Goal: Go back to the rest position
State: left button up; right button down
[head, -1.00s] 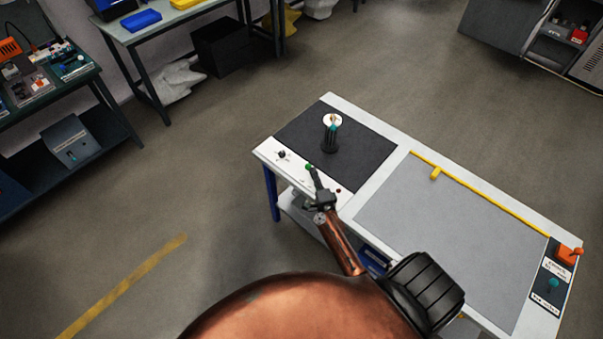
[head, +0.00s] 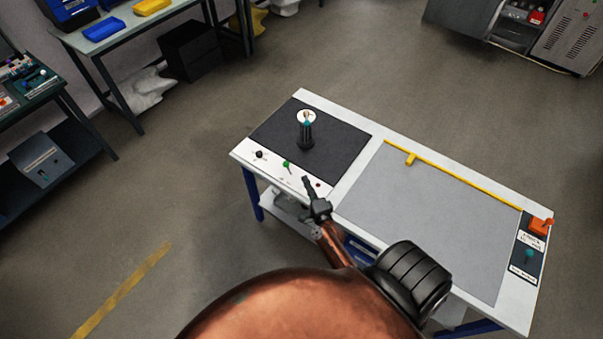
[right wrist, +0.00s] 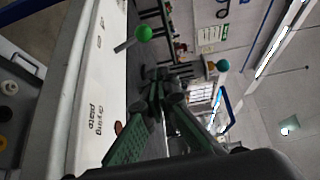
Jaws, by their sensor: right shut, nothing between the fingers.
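My right gripper (head: 307,183) is shut and empty in the head view, beside the front edge of the white workbench (head: 336,160). Its fingers (right wrist: 155,105) also show closed together in the right wrist view. A green-knobbed switch (head: 286,164) on the bench's front panel is just up and left of the fingertips, apart from them. The green knob also shows in the right wrist view (right wrist: 144,34). A dark stand (head: 306,133) with a white top is on the black plate (head: 345,137). My left gripper is not in view.
A grey mat (head: 430,220) with a yellow bar (head: 455,175) covers the bench's right part. An orange switch (head: 540,227) sits at its right end. Side tables with equipment stand at the upper left. The floor left of the bench is clear.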

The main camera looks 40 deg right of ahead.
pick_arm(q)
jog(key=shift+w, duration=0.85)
pick_arm(e)
jog(key=shift+v, duration=1.9)
jog(key=shift+a+r, duration=0.15)
jog(key=shift+r, duration=0.1)
